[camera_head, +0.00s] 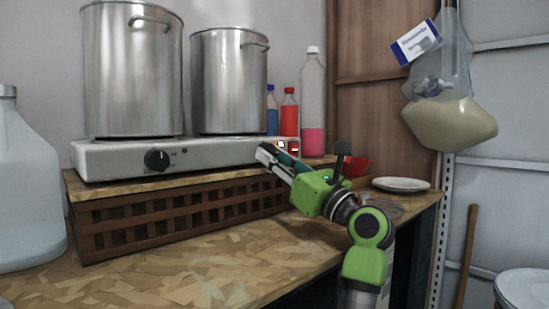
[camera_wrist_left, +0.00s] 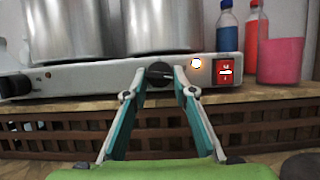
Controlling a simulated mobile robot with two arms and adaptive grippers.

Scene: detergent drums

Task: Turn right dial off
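The white double hot plate (camera_head: 115,155) carries two steel pots. Its left dial (camera_head: 157,160) is black; it also shows in the left wrist view (camera_wrist_left: 14,85). The right dial (camera_wrist_left: 159,73) is black and round, with a ridge that looks roughly horizontal. My left gripper (camera_wrist_left: 160,75) has its fingertips on either side of this dial, close to it, and partly drawn together; contact is not clear. In the head view my left gripper (camera_head: 270,156) hides the right dial. A lit indicator (camera_wrist_left: 196,63) glows right of the dial. My right gripper is not in view.
A red switch (camera_wrist_left: 227,70) sits just right of the indicator. A slatted brown crate (camera_head: 180,215) stands under the hot plate. Bottles (camera_head: 289,110) stand at the right, with a white plate (camera_head: 400,184) near the table's right end. A large jug (camera_head: 28,190) is at left. The front tabletop is clear.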

